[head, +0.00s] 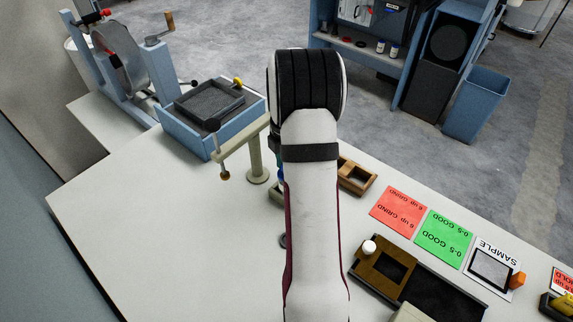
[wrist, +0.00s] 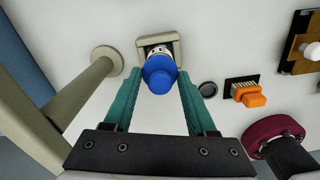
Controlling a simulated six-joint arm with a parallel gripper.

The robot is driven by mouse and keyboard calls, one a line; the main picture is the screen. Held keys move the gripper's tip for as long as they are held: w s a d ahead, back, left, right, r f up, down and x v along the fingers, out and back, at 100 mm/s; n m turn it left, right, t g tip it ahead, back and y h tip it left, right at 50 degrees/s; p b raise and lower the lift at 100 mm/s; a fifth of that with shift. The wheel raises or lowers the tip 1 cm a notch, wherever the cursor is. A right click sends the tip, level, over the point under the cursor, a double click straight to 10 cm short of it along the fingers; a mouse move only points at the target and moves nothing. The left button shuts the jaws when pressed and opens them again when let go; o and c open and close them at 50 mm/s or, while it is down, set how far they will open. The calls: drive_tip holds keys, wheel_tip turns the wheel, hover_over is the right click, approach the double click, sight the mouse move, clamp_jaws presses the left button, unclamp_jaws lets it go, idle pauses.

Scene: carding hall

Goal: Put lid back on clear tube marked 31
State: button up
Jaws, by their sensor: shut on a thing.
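A blue lid (wrist: 158,76) is between the teal fingertips of my gripper (wrist: 158,77) in the wrist view, and the gripper is shut on it. Just beyond the lid, the top of a tube (wrist: 154,45) with dark marks on a pale band shows in a square beige holder (wrist: 143,42). The lid overlaps the tube in this view, so I cannot tell whether it touches or sits on it. The number on the tube is not readable. In the head view my arm hides most of the gripper, lid and holder.
A beige post stand (head: 257,160) with a side arm rises close left of the gripper. A dark round disc (wrist: 208,89) and an orange brush (wrist: 249,95) lie to the right. A blue tray box (head: 210,115) stands behind; the table's left front is clear.

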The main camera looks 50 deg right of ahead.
idle(0.4)
drive_tip(key=o, duration=1.5)
drive_tip(key=shift+r, duration=3.5)
clamp_jaws()
drive_tip(key=shift+f, duration=0.2)
drive_tip(key=shift+f, duration=1.85)
